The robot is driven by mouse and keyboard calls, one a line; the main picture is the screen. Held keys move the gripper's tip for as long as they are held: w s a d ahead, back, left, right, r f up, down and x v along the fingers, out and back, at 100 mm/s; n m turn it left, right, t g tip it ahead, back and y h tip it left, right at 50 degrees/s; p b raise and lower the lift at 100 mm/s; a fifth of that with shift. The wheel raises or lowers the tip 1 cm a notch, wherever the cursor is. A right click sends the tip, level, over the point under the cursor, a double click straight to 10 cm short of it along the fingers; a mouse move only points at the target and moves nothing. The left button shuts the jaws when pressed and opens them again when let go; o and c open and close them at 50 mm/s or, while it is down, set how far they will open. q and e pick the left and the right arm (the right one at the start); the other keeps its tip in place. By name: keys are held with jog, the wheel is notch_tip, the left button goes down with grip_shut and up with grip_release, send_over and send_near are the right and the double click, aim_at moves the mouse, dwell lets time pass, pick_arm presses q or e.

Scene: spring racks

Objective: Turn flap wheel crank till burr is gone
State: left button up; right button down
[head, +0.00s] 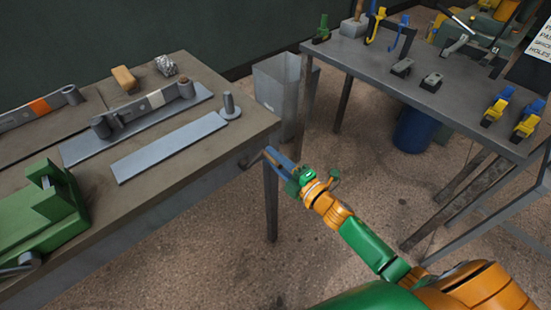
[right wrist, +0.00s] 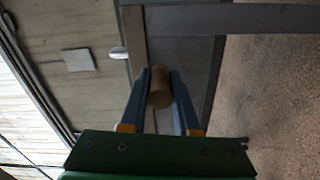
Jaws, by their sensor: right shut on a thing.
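In the right wrist view my right gripper (right wrist: 160,75) is shut on a brown cylindrical crank handle (right wrist: 159,88), one finger on each side. The flap wheel cannot be made out, and I see no clear burr. My left gripper is not in view.
A grey bin (head: 278,85) stands behind. A second table (head: 450,95) with clamps is at right.

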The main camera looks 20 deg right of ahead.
jog(key=shift+s+a+r+n+p, duration=0.1)
jog(key=shift+a+r+n+p, duration=0.2)
jog(key=shift+n, duration=0.4)
jog(key=shift+s+a+r+n, duration=0.1)
jog(key=shift+r+n, duration=0.25)
jog(key=shift+n, duration=0.35)
